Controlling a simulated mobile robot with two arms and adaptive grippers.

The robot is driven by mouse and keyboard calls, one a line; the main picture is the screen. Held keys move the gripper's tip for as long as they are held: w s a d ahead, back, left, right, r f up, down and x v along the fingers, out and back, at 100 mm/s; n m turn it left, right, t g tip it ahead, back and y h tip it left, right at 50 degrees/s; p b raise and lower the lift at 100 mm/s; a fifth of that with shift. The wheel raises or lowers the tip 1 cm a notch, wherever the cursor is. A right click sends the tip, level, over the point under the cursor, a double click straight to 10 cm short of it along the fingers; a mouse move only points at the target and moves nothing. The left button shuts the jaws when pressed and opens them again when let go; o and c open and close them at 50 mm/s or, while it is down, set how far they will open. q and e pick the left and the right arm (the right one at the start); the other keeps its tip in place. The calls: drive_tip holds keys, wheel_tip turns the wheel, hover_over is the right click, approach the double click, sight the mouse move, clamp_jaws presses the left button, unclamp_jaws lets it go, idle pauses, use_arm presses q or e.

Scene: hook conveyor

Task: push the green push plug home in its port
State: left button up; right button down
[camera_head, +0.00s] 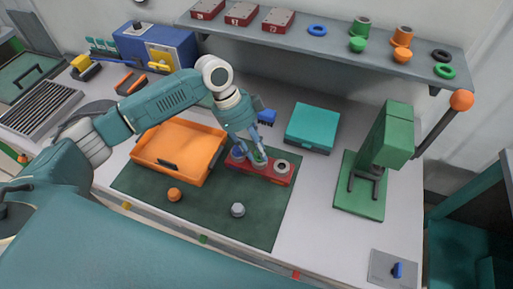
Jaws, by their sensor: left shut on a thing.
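The green push plug (259,159) is at the middle port of a red port block (265,174). My left gripper (257,151) points down over the block, with its fingers shut on the green plug. The fingers hide part of the plug, so I cannot tell how deep it sits in the port. A grey ring-shaped port (282,166) shows at the block's right end. A blue part (238,153) shows at its left end. My right gripper is not in view.
The block stands on a dark green mat (262,228), with an orange plug (174,194) and a grey plug (238,210) in front. An orange tray (150,166) lies left. A teal box (312,128) is behind, a green press (385,140) right.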

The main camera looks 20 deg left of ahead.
use_arm(q)
drive_tip(key=shift+f, duration=0.35)
drive_tip(key=o, duration=1)
